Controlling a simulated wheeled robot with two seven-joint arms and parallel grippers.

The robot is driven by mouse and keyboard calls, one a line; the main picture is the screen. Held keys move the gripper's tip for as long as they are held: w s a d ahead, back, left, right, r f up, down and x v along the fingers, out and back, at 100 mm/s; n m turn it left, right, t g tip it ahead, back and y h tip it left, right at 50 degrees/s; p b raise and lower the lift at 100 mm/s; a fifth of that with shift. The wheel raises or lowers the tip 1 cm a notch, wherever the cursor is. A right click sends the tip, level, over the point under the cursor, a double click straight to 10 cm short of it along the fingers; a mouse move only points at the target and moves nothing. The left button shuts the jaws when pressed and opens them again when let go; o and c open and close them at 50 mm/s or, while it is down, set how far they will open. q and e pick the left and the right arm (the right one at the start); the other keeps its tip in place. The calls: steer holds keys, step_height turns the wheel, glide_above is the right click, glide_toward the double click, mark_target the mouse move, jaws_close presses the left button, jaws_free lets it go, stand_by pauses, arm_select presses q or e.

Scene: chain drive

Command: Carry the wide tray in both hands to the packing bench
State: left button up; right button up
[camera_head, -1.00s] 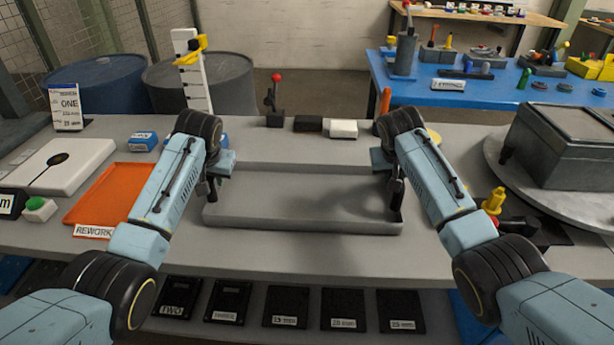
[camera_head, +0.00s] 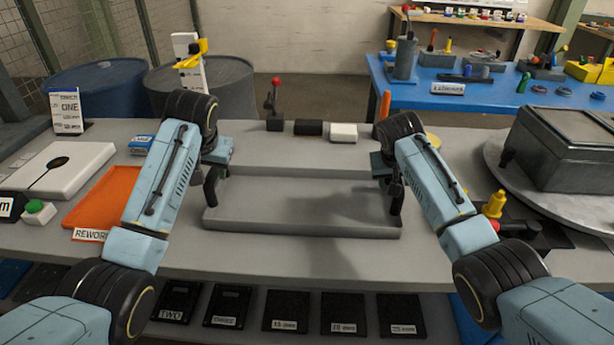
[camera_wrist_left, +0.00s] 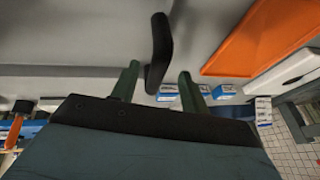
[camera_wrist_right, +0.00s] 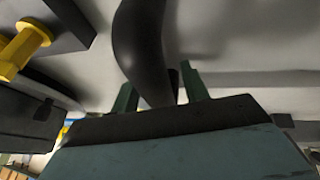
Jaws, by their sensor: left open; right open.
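The wide grey tray (camera_head: 300,210) lies on the grey worktable in the middle of the head view, with an upright black handle at each end. My left gripper (camera_head: 214,168) is at the left handle (camera_head: 210,188). In the left wrist view, the handle (camera_wrist_left: 158,48) stands between its two parted green fingers. My right gripper (camera_head: 388,172) is at the right handle (camera_head: 396,196). In the right wrist view, the handle (camera_wrist_right: 140,45) rises between its parted fingers, partly hidden at its base. Both grippers are open. I cannot tell whether the fingers touch the handles.
An orange rework tray (camera_head: 105,200) and a white plate (camera_head: 58,168) lie to the left. A grey box (camera_head: 570,150) on a round plate stands at right. Black and white blocks (camera_head: 308,127) sit behind the tray. A blue bench (camera_head: 480,95) stands at the back right.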

steer(key=shift+r, duration=0.15)
arm_select(q)
steer(key=v, duration=0.5)
steer(key=shift+s+r, duration=0.1)
steer(key=shift+r, duration=0.1)
arm_select(e)
steer(key=v, duration=1.1)
steer(key=shift+s+a+r, duration=0.15)
steer(key=shift+a+r, duration=0.05)
steer(key=shift+r, duration=0.1)
